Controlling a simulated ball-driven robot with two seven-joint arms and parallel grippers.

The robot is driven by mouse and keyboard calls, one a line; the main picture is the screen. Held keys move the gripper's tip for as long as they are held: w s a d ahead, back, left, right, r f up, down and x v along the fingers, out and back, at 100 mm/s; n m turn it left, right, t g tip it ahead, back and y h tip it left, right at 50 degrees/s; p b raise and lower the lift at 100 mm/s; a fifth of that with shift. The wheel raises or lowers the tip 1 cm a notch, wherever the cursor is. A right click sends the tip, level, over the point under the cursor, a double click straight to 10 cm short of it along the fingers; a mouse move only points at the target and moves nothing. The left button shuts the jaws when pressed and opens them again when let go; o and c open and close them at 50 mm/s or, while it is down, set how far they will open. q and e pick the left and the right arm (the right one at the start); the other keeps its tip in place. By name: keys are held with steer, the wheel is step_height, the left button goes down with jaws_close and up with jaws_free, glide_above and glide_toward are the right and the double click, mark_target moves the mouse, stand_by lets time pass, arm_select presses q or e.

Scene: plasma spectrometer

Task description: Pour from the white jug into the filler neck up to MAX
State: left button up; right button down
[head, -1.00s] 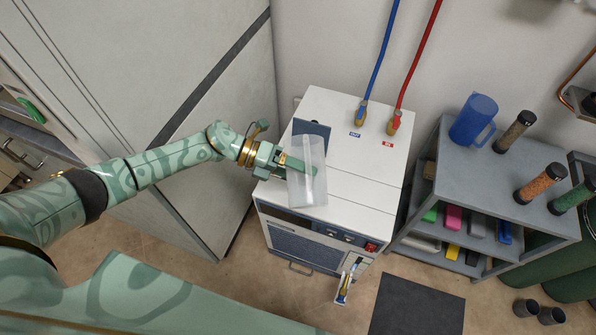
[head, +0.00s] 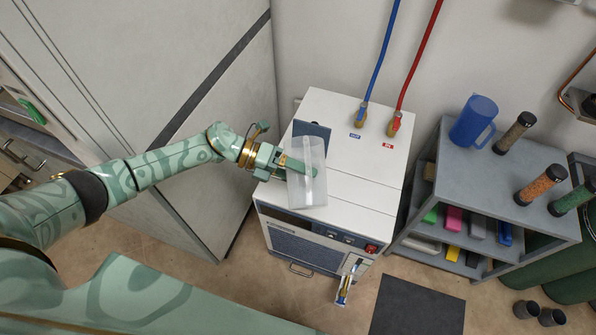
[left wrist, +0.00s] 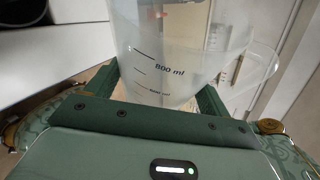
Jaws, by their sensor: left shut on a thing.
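My left gripper (head: 300,168) is shut on the translucent white jug (head: 311,188) and holds it over the top of the white cabinet unit (head: 365,180). In the left wrist view the jug (left wrist: 185,60) fills the space between the fingers, with printed ml marks and a clear handle on the right. I cannot tell the liquid level in it. The filler neck is not visible; the jug and gripper cover part of the unit's top. A dark blue flap or panel (head: 312,130) stands just behind the jug. A small gauge-like part (head: 347,282) is at the unit's front right. My right gripper is out of view.
Blue (head: 378,60) and red (head: 420,60) hoses rise from fittings at the unit's back. A grey shelf (head: 530,190) on the right bears a blue jug (head: 474,122) and several cylinders. A tall grey cabinet (head: 190,90) stands close on the left.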

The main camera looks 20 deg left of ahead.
arm_select(q)
steer(key=shift+w+a+r+n+g+h+b, duration=0.15)
steer(key=shift+r+n+g+h+b, duration=0.15)
steer(key=shift+r+n, duration=0.2)
steer(key=shift+w+d+r+n+g+h+b, duration=0.1)
steer(key=shift+w+r+n+h+b, duration=0.1)
steer(key=shift+r+n+b, duration=0.25)
stand_by(7.0)
